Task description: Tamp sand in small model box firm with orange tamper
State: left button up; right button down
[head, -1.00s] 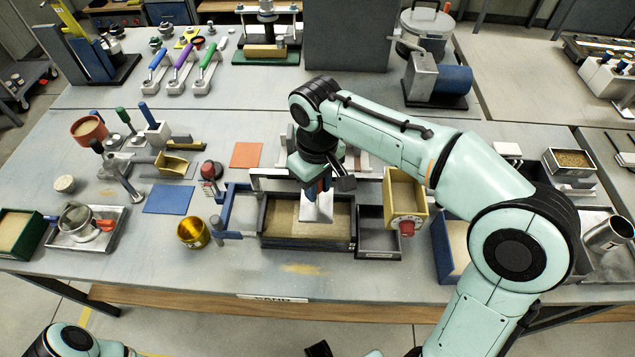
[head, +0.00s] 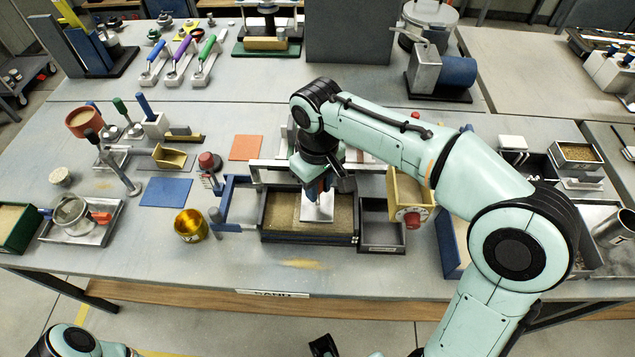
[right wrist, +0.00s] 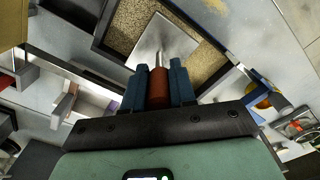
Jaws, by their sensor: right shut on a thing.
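The small model box (head: 285,238) is a dark-walled tray of tan sand (head: 279,213) at the front middle of the table. My right gripper (head: 318,186) is over it, pointing down, shut on the tamper. In the right wrist view the gripper's blue fingers (right wrist: 158,88) close around the tamper's orange handle (right wrist: 158,86). The tamper's square metal plate (right wrist: 163,45) is at the sand, but I cannot tell whether it presses on it. In the head view the plate (head: 317,208) covers the middle-right part of the sand.
A small dark tray (head: 382,234) adjoins the box on the right, with a yellow box (head: 405,190) beyond it. A blue clamp frame (head: 228,205) stands at its left, near a yellow cup (head: 190,226).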

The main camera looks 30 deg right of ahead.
jog(key=shift+f, duration=0.1)
jog(key=shift+f+b, duration=0.9)
jog(key=shift+f, duration=0.4)
jog(key=shift+f, duration=0.2)
dwell(0.6)
jog(key=shift+r, duration=0.1)
notch_tip(320, 180, up, 4)
jog(key=p, duration=0.3)
jog(key=shift+r+p, duration=0.1)
jog(key=shift+p, duration=0.3)
